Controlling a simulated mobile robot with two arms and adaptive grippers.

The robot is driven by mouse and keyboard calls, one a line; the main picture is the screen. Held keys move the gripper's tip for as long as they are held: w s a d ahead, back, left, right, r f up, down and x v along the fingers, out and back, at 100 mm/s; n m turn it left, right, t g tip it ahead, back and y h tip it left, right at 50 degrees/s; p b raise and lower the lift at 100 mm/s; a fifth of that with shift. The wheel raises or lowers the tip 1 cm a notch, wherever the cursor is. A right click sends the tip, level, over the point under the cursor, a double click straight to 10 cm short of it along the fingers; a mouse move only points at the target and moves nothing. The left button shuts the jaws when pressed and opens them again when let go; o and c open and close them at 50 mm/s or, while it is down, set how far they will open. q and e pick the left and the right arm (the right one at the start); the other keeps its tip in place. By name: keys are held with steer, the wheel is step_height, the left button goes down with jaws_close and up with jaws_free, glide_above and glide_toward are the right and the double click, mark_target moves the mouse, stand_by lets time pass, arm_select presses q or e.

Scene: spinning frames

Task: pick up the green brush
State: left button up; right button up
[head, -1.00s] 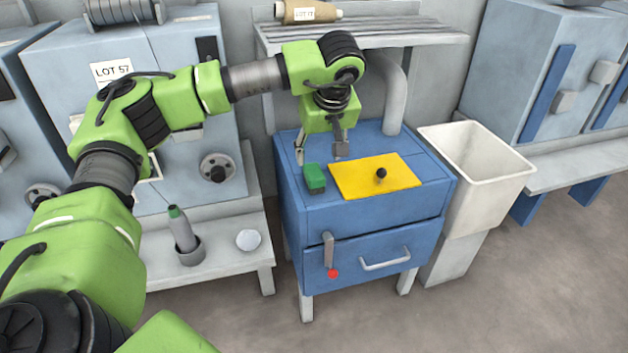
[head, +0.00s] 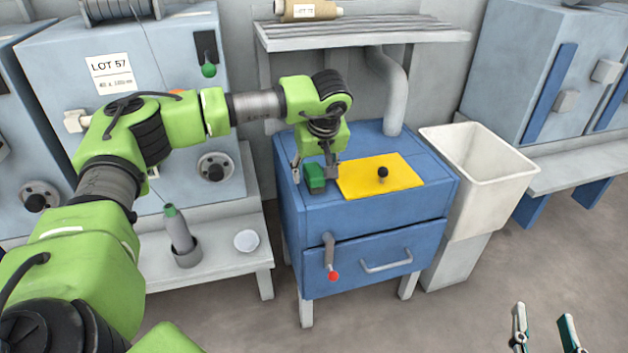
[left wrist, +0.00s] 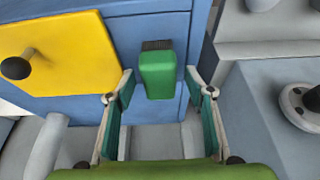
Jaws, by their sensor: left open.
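The green brush (head: 316,180) lies on the top of the blue cabinet (head: 372,216), left of the yellow plate. In the left wrist view the brush (left wrist: 158,76) shows a smooth green body and dark bristles at its far end. My left gripper (head: 313,171) is open and low over the cabinet top, one finger on each side of the brush. In the left wrist view its fingertips (left wrist: 159,78) are apart, with gaps to the brush on both sides. My right gripper (head: 543,318) is at the lower right, open and empty, over the floor.
The yellow plate (head: 402,172) with a black knob (head: 383,173) lies right of the brush. A slatted shelf (head: 360,33) and a grey pipe (head: 396,95) stand behind. A white bin (head: 482,205) is on the right.

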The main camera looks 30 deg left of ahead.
arm_select(q)
steer(key=shift+w+f, duration=0.1)
steer(key=shift+f, duration=0.1)
arm_select(e)
steer(key=shift+r, duration=0.35)
arm_select(q)
steer(key=shift+c, duration=0.5)
steer(key=c, duration=1.1)
arm_select(e)
steer(key=shift+a, duration=0.1)
arm_select(q)
steer(key=shift+r, duration=0.2)
